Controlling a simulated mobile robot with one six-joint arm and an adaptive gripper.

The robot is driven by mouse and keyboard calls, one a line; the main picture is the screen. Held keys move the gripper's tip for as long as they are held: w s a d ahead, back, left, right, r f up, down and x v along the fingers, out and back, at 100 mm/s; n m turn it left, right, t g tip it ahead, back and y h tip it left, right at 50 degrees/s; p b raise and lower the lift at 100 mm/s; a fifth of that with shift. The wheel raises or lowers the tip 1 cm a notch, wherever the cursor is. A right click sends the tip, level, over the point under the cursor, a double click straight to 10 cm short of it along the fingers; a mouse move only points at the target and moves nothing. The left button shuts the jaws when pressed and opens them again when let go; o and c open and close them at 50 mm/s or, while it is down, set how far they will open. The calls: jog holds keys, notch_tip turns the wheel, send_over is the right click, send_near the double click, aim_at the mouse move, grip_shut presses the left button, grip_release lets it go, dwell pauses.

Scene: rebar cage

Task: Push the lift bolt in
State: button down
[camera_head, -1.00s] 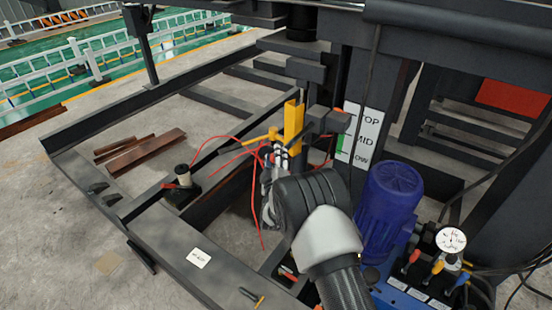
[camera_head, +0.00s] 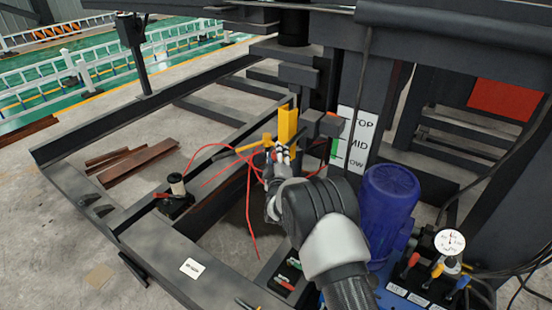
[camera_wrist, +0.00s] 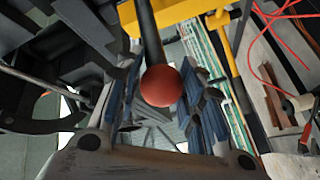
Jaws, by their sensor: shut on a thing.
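The lift bolt shows in the wrist view as a dark rod ending in a red ball knob (camera_wrist: 161,86). My gripper (camera_wrist: 160,100) has its blue-padded fingers on both sides of the knob and is shut on it. In the head view my gripper (camera_head: 277,157) is at the yellow upright bracket (camera_head: 287,126) beside the dark column. The fingers and wrist hide most of the bolt there, so how deep it sits cannot be told.
A yellow bar (camera_head: 252,144) and loose red wires (camera_head: 250,205) lie close to the left of my gripper. A blue motor (camera_head: 388,205) and a gauge (camera_head: 449,243) stand to the right. A label plate (camera_head: 355,138) is behind. A spool (camera_head: 177,186) sits on the frame at left.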

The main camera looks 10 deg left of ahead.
jog(key=c, duration=1.1)
grip_release()
jog(key=shift+w+f, duration=0.1)
jog(key=shift+w, duration=0.05)
jog(key=v, duration=1.2)
